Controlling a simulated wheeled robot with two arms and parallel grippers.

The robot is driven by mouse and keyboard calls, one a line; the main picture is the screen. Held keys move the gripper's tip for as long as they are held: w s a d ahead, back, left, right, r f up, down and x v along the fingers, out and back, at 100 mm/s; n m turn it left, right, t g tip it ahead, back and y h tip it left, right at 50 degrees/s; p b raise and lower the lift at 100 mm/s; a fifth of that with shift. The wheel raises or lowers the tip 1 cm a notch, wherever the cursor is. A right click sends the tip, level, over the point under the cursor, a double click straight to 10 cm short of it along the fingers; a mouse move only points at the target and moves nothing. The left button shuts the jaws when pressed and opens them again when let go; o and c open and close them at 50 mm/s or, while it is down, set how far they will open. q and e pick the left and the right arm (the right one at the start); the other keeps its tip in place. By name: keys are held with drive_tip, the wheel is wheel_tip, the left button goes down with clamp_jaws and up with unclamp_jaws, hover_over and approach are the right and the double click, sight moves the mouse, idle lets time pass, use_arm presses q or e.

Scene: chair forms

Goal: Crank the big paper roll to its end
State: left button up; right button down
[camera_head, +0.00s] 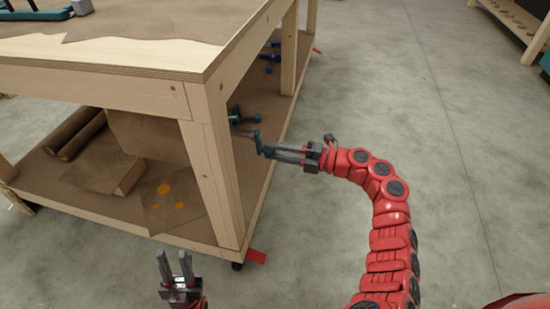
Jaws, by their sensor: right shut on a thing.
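A teal crank (257,142) sticks out past the right side of the wooden workbench's lower shelf, by the front leg. My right gripper (272,152) is shut on the crank's handle end. A large brown paper shape (150,137), which looks like the big paper roll, lies on the lower shelf behind the leg. The leg hides its right end and part of the crank mount. My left gripper (172,262) is open and empty, low in the view in front of the bench.
The workbench (130,85) has a brown top and thick legs. Two thin brown rolls (76,134) and a sheet with orange spots (172,198) lie on its shelf. Blue items (271,57) lie farther back. The concrete floor (430,110) to the right is clear.

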idle(0.3)
drive_tip(key=c, duration=0.6)
unclamp_jaws()
drive_tip(key=shift+d, duration=0.1)
drive_tip(key=p+v, duration=0.2)
drive_tip(key=v, duration=1.5)
drive_tip(key=shift+d, duration=0.15)
